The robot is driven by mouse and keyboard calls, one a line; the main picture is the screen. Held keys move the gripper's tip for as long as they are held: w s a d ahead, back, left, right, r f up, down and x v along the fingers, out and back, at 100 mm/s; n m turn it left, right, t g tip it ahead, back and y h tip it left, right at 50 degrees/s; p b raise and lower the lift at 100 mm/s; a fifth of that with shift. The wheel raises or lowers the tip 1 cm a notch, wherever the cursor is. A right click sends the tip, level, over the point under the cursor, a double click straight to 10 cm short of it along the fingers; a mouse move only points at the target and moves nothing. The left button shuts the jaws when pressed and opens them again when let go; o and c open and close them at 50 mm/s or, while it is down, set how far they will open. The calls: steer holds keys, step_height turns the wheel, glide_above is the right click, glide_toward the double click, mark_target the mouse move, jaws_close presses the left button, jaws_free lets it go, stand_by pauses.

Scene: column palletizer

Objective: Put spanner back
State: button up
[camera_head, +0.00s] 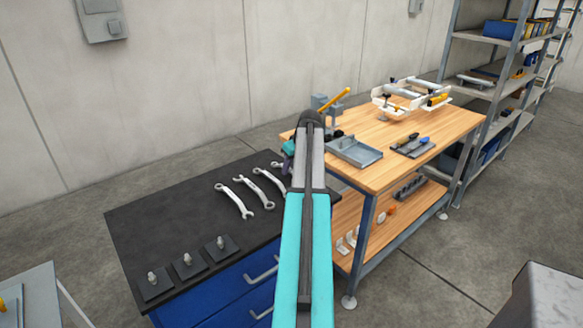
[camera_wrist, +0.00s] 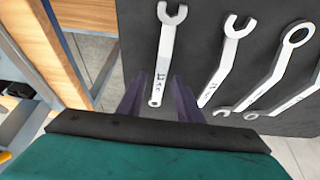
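Several silver spanners lie side by side on the black top (camera_head: 150,215) of a blue drawer cabinet; one is the leftmost spanner in the head view (camera_head: 232,198). In the wrist view a spanner with an open jaw and dark marking (camera_wrist: 164,60) lies on the black surface, with my gripper (camera_wrist: 157,92) over its lower part. The two dark fingers are apart, one on each side of its shaft, with gaps visible. Another open-jawed spanner (camera_wrist: 228,62) and a ring-ended spanner (camera_wrist: 281,71) lie to the right.
Three dark square plates with bolts, one in the middle (camera_head: 188,263), sit along the cabinet's front edge. A wooden workbench (camera_head: 440,130) stands beside it, holding a grey tray (camera_head: 354,151) and a mat with screwdrivers (camera_head: 412,146). Metal shelving (camera_head: 495,95) stands behind.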

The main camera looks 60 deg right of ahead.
steer(key=b+v, duration=0.1)
steer(key=v, duration=1.1)
steer(key=shift+b, duration=0.4)
stand_by(0.7)
